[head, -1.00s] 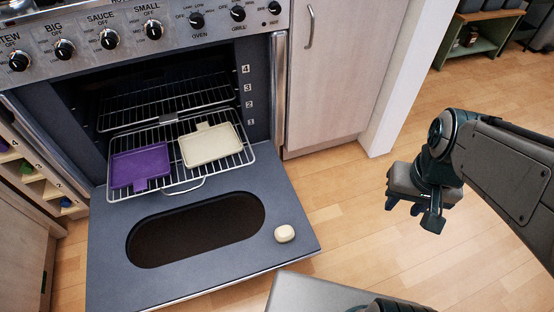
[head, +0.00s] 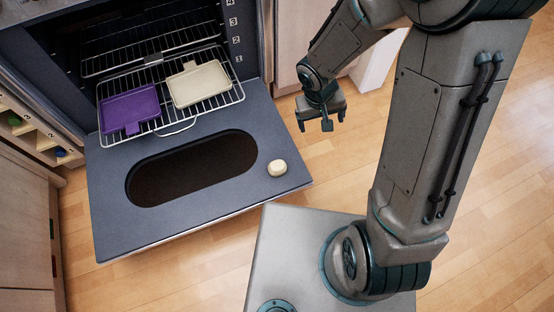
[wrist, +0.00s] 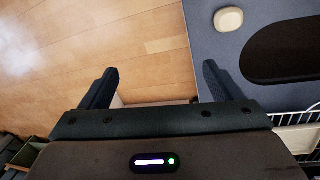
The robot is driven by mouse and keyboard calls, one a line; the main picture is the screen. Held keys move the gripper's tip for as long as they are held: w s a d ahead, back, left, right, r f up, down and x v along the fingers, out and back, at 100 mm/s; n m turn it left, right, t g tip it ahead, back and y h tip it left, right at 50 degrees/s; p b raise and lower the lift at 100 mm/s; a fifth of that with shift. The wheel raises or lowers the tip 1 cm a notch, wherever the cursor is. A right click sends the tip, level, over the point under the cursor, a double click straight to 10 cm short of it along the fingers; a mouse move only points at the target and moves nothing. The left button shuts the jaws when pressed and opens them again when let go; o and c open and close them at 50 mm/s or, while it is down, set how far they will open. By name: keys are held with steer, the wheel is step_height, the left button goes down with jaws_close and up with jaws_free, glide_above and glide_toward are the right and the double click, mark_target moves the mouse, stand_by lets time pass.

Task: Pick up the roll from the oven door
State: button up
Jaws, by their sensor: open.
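The roll (head: 277,168) is small, cream-coloured and rounded. It lies on the right part of the open oven door (head: 110,222), beside the oval window. In the wrist view the roll (wrist: 228,19) is at the top, beyond and to the right of the fingers. My gripper (head: 325,119) is open and empty, above and to the right of the roll in the head view, over the floor beside the door. In the wrist view the two fingers of my gripper (wrist: 158,85) are spread wide with floor and the door's edge between them.
A pulled-out wire rack (head: 235,97) holds a purple tray (head: 130,108) and a cream tray (head: 198,84) inside the oven mouth. A cupboard stands right of the oven. Wood floor (head: 330,185) is clear right of the door.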

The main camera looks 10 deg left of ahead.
steer(key=s+a+f+n+g+y, duration=0.15)
steer(key=s+a+f, duration=0.25)
steer(key=a+f, duration=0.7)
steer(key=b, duration=0.4)
glide_above(278, 166)
steer(key=shift+n, duration=0.45)
step_height(278, 166, down, 8)
steer(key=shift+f, duration=0.2)
steer(key=shift+f+b, duration=1.45)
steer(key=shift+f, duration=1.55)
steer(key=c, duration=1.1)
